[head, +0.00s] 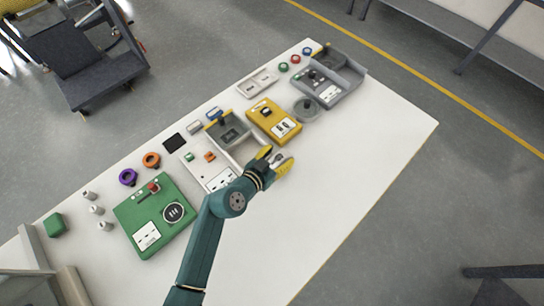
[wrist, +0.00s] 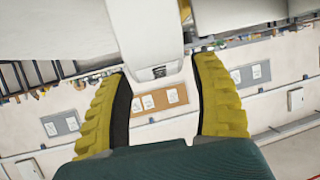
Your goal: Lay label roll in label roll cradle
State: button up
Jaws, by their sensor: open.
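My gripper (head: 279,163) is open, with yellow ridged fingers, over the table beside the near right edge of the light grey station. In the wrist view both fingers (wrist: 164,92) stand wide apart. A white piece (wrist: 145,40) shows between and beyond them; I cannot tell what it is or whether it touches them. I cannot tell for sure which thing is the label roll. An orange ring (head: 151,160) and a purple ring (head: 128,177) lie by the green station. The label roll cradle is not clearly identifiable either.
Along the white table (head: 345,190) stand a green station (head: 137,217), a light grey station with an open box (head: 247,153), a yellow station (head: 266,112) and a grey station (head: 327,88). Several small white cylinders (head: 97,210) stand at left. The table's near right side is clear.

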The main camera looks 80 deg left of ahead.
jog(key=v, duration=1.2)
jog(key=shift+r, duration=0.2)
jog(key=w+d+r+m+t+h, duration=0.2)
jog(key=w+d+r+m+t, duration=0.15)
jog(key=w+d+r, duration=0.45)
jog(key=w+d+r+m+t+h, duration=0.2)
jog(key=w+d+r+m+t, duration=0.15)
jog(key=w+r, duration=0.9)
jog(key=w+d+r+m+t+h, duration=0.1)
jog(key=w+d+r+t+h, duration=0.1)
jog(key=d+r, duration=0.9)
jog(key=shift+w+d+r+m+h, duration=0.4)
jog(key=shift+w+d+h, duration=0.1)
jog(key=shift+w+d, duration=0.65)
jog(key=shift+o, duration=1)
jog(key=s+d+r+t+h, duration=0.2)
jog(key=s+d+r+t, duration=0.1)
jog(key=d+r, duration=0.7)
jog(key=shift+d, duration=0.25)
jog(key=shift+r, duration=0.15)
